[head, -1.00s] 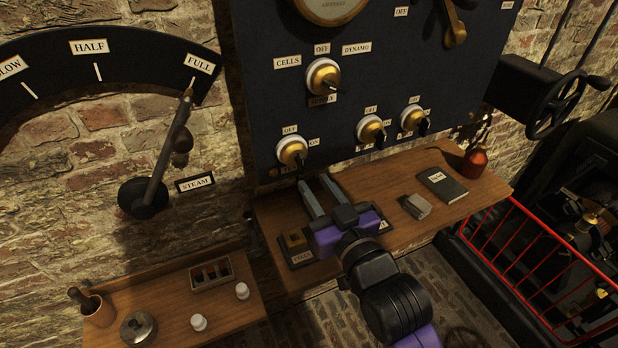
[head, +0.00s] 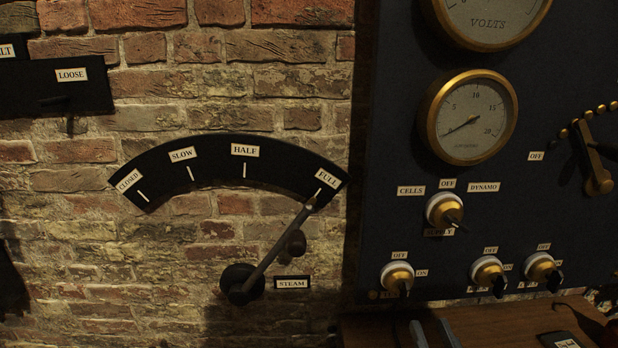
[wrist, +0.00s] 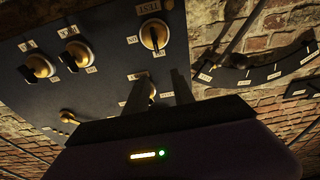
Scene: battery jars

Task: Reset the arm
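My gripper (head: 433,328) shows only as two grey fingertips at the bottom edge of the head view, above a wooden shelf (head: 490,322) and below the dark switch panel (head: 400,120). The rest of my arm is out of that view. In the wrist view my gripper (wrist: 161,78) has its two fingers apart, with nothing seen between them. The fingers point towards the panel, near a brass switch (wrist: 154,34).
Brass knobs (head: 397,278) project from the panel's lower part, above the shelf. To the left on the brick wall, a steam lever (head: 270,255) points at FULL. A dark notebook (head: 566,340) lies at the shelf's right.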

